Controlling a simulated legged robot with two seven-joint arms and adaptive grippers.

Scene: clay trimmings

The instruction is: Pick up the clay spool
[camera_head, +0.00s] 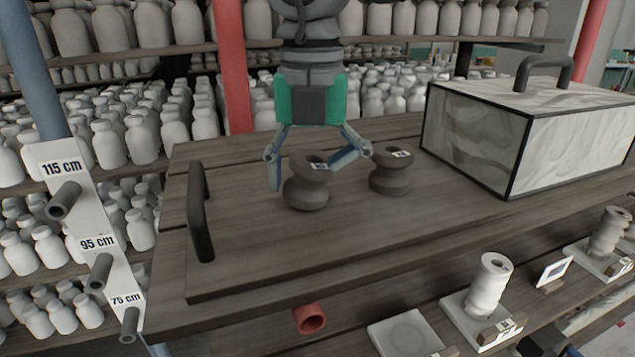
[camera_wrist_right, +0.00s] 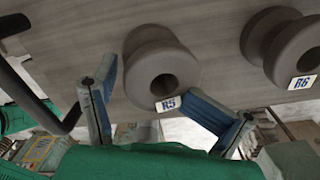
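Two dark grey clay spools lie on the wooden board. The left one (camera_head: 306,192), labelled R5 in the wrist view (camera_wrist_right: 152,62), stands upright with its hole facing up. The right one (camera_head: 391,178), labelled R6 in the wrist view (camera_wrist_right: 284,45), stands a little to its right. My right gripper (camera_head: 305,178), with a green body and blue fingers, is open around the R5 spool, one finger on each side. In the wrist view its fingertips (camera_wrist_right: 149,80) are spread beside this spool; whether the right finger touches it I cannot tell. My left gripper is not in view.
The wooden board (camera_head: 250,262) has a dark handle (camera_head: 200,212) at its left. A marbled box (camera_head: 520,130) with a black handle stands at the right. Shelves of pale bottles (camera_head: 140,140) stand behind and left.

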